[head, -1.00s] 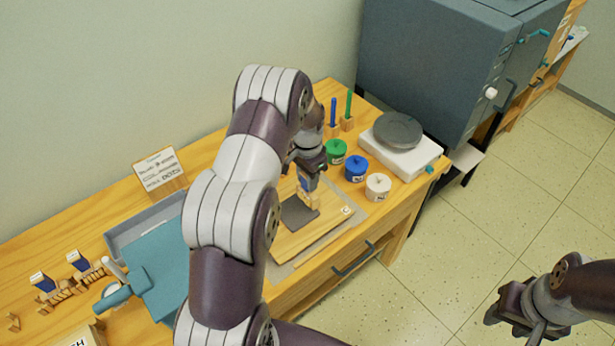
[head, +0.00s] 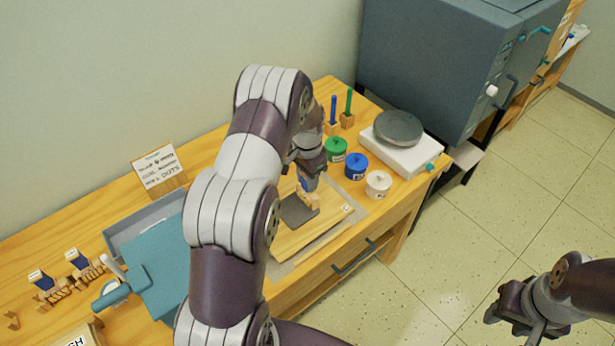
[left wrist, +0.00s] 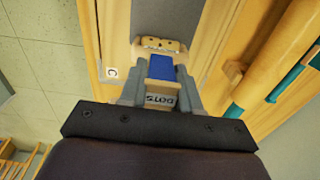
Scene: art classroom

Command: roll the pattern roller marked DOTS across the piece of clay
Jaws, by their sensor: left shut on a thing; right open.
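The DOTS roller (head: 310,198) has a pale wooden roll and a blue part. In the left wrist view the roller (left wrist: 162,72) shows a label reading DOTS, upside down. My left gripper (head: 307,182) is shut on it and points down over the board. The clay (head: 295,212) is a dark grey flat piece on the wooden board (head: 300,238). The roller is at the clay's right end; I cannot tell whether it touches. My right gripper (head: 514,312) is open and empty, over the floor at lower right.
Green (head: 336,150), blue (head: 356,166) and white (head: 378,184) jars stand close right of the board. A white device (head: 405,160) with a grey disc is beyond them. Two other rollers (head: 79,260) stand on racks at left. A sign (head: 158,170) stands at the back, near a blue-grey tray (head: 118,240).

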